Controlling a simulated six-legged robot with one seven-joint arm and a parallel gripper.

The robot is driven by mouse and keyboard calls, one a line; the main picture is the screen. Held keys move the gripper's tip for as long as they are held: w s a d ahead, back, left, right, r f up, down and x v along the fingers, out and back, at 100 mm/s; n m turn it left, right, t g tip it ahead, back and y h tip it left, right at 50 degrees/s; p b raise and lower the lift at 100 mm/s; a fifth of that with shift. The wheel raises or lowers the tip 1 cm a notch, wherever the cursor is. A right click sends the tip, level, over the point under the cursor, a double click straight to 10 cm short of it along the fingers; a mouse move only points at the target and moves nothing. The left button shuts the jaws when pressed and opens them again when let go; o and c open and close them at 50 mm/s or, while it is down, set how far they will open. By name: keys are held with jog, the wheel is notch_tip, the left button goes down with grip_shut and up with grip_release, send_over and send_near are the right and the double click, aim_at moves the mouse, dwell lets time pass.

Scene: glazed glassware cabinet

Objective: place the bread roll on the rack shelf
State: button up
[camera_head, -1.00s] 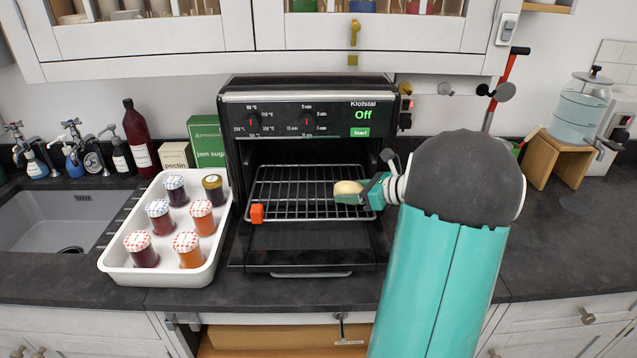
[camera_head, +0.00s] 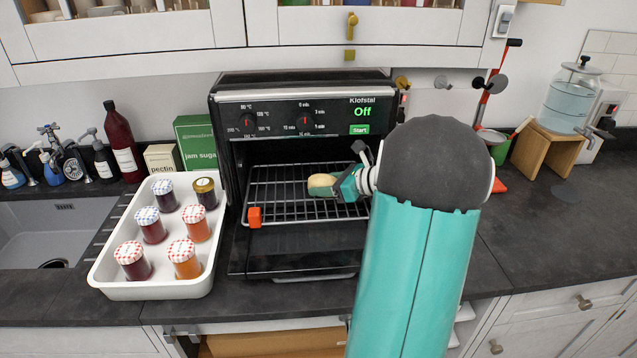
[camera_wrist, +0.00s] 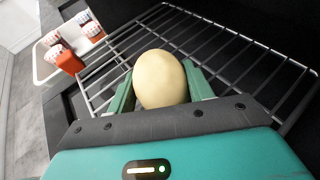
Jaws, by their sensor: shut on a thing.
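The bread roll (camera_head: 322,181) is pale, smooth and rounded. In the wrist view the roll (camera_wrist: 160,80) sits between the two green fingers of my gripper (camera_wrist: 160,88), which are shut on it from both sides. The rack shelf (camera_head: 290,205) is a wire grid inside the open oven, pulled partly toward the front. My gripper (camera_head: 335,187) reaches in from the right and holds the roll over the rack's right-hand part. In the wrist view the rack wires (camera_wrist: 225,62) pass behind the roll. I cannot tell whether the roll touches the wires.
The black oven (camera_head: 300,125) has its door (camera_head: 295,250) folded down; its display reads Off. An orange block (camera_head: 254,217) is at the rack's front left corner. A white tray (camera_head: 150,289) of several jam jars stands left of the oven. Counter to the right is mostly clear.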

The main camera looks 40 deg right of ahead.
jog(key=shift+s+d+f, duration=0.1)
jog(key=shift+d+f, duration=0.05)
jog(key=shift+f, duration=0.1)
jog(key=o, duration=1)
jog(key=shift+c, duration=0.2)
